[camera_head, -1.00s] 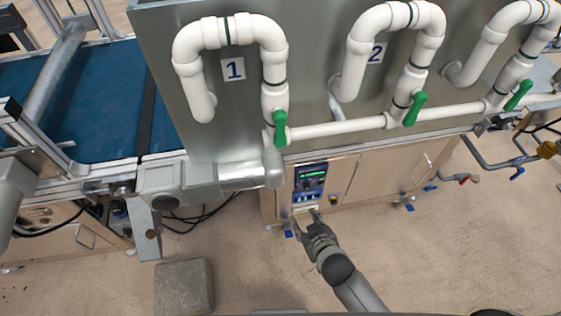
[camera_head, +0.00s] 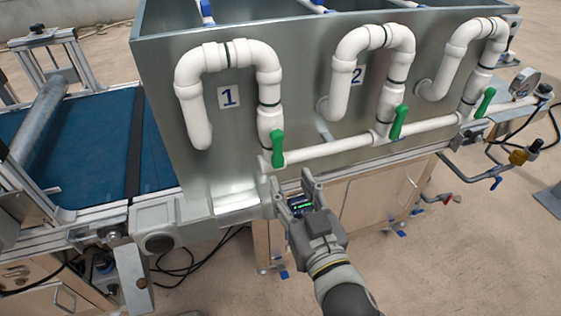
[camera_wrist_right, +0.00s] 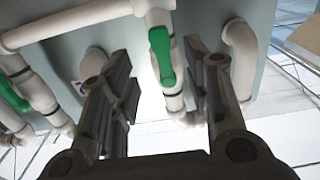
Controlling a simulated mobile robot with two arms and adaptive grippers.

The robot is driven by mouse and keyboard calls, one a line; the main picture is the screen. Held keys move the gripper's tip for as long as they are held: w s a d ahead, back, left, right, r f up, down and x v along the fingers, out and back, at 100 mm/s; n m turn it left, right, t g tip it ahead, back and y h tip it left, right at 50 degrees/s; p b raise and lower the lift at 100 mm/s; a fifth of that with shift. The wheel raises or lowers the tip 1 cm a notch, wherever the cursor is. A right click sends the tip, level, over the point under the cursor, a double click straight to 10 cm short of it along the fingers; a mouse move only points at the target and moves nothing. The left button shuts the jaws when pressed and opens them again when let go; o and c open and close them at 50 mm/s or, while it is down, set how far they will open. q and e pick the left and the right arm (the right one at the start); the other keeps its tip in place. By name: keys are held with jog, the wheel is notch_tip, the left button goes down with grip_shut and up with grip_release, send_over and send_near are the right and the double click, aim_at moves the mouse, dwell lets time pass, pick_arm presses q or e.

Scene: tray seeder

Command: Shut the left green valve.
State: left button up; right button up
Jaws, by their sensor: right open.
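The left green valve (camera_head: 278,147) is a green lever on the white pipe under the label 1. Its handle hangs roughly along the upright pipe, slightly tilted. My right gripper (camera_head: 291,178) is open and empty, just below and right of this valve in the head view. In the right wrist view the green handle (camera_wrist_right: 161,55) appears between the spread fingers of the right gripper (camera_wrist_right: 155,62), beyond them; no contact shows. My left gripper is not in view.
Two more green valves, a middle one (camera_head: 398,122) and a right one (camera_head: 485,102), sit along the horizontal white pipe (camera_head: 345,143). The grey metal tank (camera_head: 230,150) stands behind the pipes. A blue conveyor belt (camera_head: 95,150) lies to the left.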

aim_at(279, 161)
jog(key=p+x, duration=0.1)
jog(key=x, duration=0.6)
jog(key=shift+w+a, duration=0.1)
jog(key=shift+w, duration=0.15)
grip_shut()
jog(key=shift+f, duration=0.1)
